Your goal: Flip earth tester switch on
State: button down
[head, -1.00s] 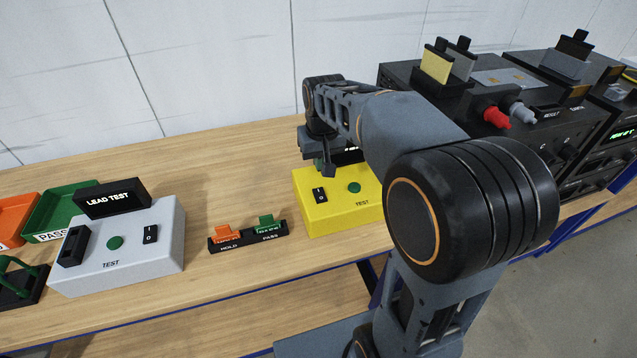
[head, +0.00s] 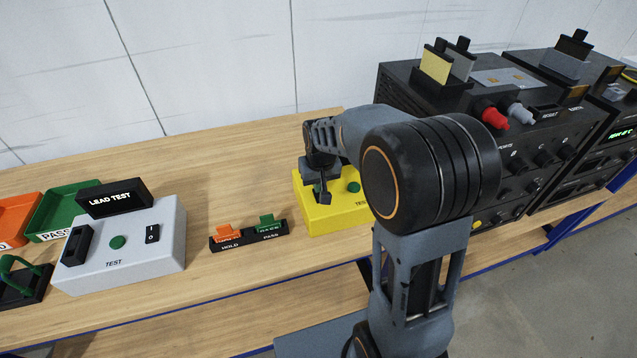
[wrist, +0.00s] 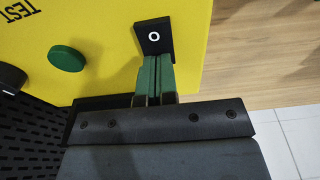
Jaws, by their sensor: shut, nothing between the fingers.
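The yellow earth tester (head: 335,217) sits on the wooden bench, partly hidden by my arm in the head view. It also fills the upper left of the wrist view (wrist: 105,45), with a round green button (wrist: 66,58) and the word TEST. Its black rocker switch (wrist: 154,36) shows a white O mark; the other half is hidden behind my fingers. My gripper (head: 325,198) is shut and empty, pointing down at the switch. In the wrist view the green fingertips (wrist: 156,62) lie over the switch's near part; I cannot tell whether they press it.
A grey lead tester (head: 130,250) and a small HOLD/PASS tag holder (head: 250,238) stand to the left. Green (head: 68,205) and orange trays lie farther left. Black rack instruments (head: 460,120) stand close on the right. Bench behind the tag holder is clear.

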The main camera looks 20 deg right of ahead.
jog(key=g+p, duration=0.2)
jog(key=shift+w+f+p, duration=0.15)
jog(key=shift+f+p, duration=0.2)
jog(key=shift+f+g, duration=0.3)
jog(key=shift+f, duration=0.2)
jog(key=shift+s+r, duration=0.15)
jog(key=shift+s, duration=0.45)
dwell(0.4)
jog(key=shift+r, duration=0.1)
jog(key=r+p, duration=0.1)
jog(key=r, duration=0.1)
jog(key=r+p, duration=0.1)
jog(key=r, duration=0.1)
jog(key=w+r+p, duration=0.1)
jog(key=p, duration=0.1)
jog(key=shift+r, duration=0.4)
notch_tip(320, 180, up, 9)
jog(key=b, duration=0.2)
jog(key=shift+w, duration=0.35)
